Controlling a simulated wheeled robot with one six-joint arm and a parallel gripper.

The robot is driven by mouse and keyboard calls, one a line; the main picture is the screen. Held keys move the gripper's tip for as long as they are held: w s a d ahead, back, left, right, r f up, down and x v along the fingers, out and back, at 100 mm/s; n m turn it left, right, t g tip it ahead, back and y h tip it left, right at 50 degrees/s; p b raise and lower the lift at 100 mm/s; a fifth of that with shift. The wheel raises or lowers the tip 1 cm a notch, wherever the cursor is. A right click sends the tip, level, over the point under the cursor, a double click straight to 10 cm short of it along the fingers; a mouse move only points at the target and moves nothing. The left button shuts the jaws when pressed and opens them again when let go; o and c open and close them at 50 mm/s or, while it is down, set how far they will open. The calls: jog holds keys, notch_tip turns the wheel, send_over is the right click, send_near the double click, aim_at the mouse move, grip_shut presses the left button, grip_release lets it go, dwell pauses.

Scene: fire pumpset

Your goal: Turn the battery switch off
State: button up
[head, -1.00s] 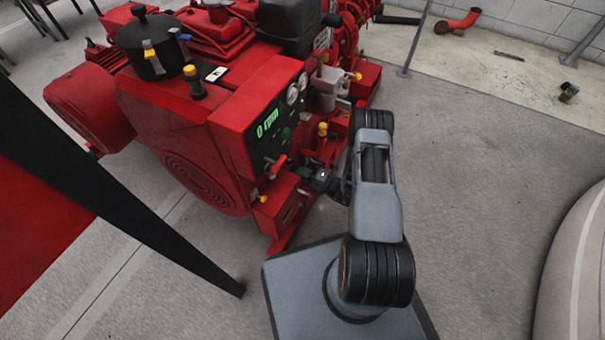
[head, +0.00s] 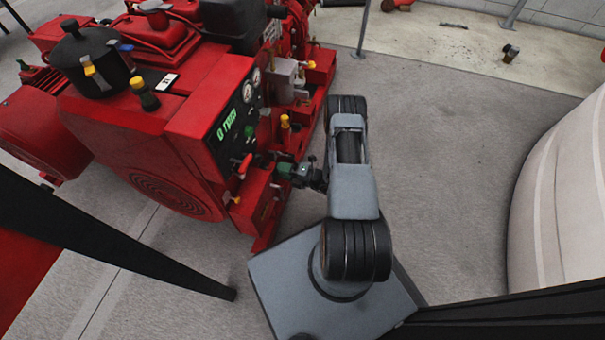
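The red pump set (head: 150,140) stands at left, with a dark control panel (head: 236,122) showing a green "0 rpm" readout. A red lever (head: 245,164) sticks out at the panel's lower edge; it looks like the battery switch, but I cannot read a label or its setting. My gripper (head: 284,171) is just right of this lever, close to the red box below the panel. A small gap seems to lie between gripper and lever. The fingertips are small and dark against the machine, so I cannot tell whether they are open or shut.
Yellow-topped valves (head: 285,122) and pipework stand behind my gripper. A black beam (head: 110,240) crosses the lower left. A large pale rounded body (head: 560,190) stands at right, and another black beam (head: 510,315) is at lower right. The grey floor between is clear.

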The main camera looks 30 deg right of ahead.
jog(key=p+v, duration=0.1)
jog(key=v, duration=0.9)
jog(key=shift+p, duration=0.4)
